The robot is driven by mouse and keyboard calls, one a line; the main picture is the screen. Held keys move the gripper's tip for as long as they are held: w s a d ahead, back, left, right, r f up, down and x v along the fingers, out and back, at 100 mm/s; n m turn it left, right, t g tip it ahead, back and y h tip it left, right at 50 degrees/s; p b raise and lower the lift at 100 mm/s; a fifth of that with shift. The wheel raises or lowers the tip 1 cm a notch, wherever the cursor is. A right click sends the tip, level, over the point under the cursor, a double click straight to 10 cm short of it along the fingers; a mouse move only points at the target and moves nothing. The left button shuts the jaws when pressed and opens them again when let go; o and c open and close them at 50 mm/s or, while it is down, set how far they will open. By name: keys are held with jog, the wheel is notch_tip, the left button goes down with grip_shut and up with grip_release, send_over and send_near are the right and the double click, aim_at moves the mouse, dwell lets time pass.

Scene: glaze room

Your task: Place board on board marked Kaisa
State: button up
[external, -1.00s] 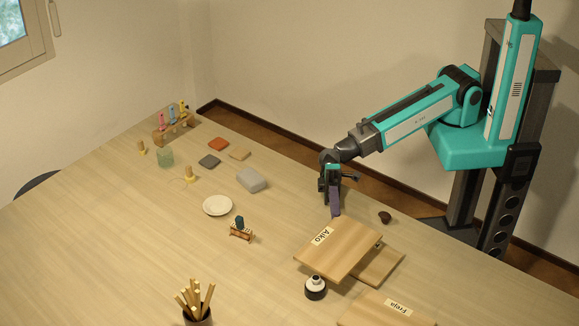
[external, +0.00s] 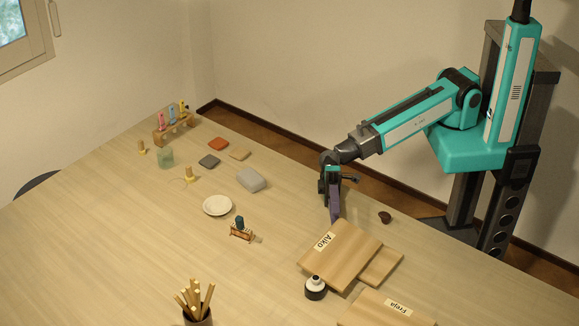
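A light wooden board labelled Aiko (external: 350,262) lies over another wooden board (external: 383,268), looking flat on it or very close above it. Only the right part of the lower board shows, and any label on it is hidden. No label reading Kaisa is visible. My gripper (external: 335,217) points down at the far edge of the Aiko board, with its purple finger against that edge. It appears shut on the board, though the contact is small and partly hidden. A third wooden board labelled Freja (external: 375,312) lies in front.
A black and white bottle (external: 316,288) stands close to the Aiko board's near left edge. A dark knob-like object (external: 384,217) lies right of my gripper. A white plate (external: 217,205), a small stand (external: 241,233) and a cup of sticks (external: 197,312) are further left.

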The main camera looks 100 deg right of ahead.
jog(key=shift+r+p, duration=0.25)
jog(key=shift+p, duration=0.05)
jog(key=shift+r+p, duration=0.3)
jog(key=shift+p, duration=0.15)
jog(key=d+b, duration=0.1)
jog(key=d, duration=0.2)
jog(key=d+b, duration=0.1)
jog(key=d, duration=0.1)
jog(key=d+b, duration=0.1)
jog(key=d, duration=0.2)
jog(key=shift+s+d+f, duration=0.25)
jog(key=shift+s+d, duration=0.1)
jog(key=shift+s, duration=0.05)
jog(key=shift+d+r+p, duration=0.2)
jog(key=shift+d+p, duration=0.35)
jog(key=shift+d, duration=0.2)
jog(key=shift+s+d+f+p, duration=0.1)
jog(key=shift+s+d+p, duration=0.05)
jog(key=shift+d+p, duration=0.65)
jog(key=shift+d, duration=0.1)
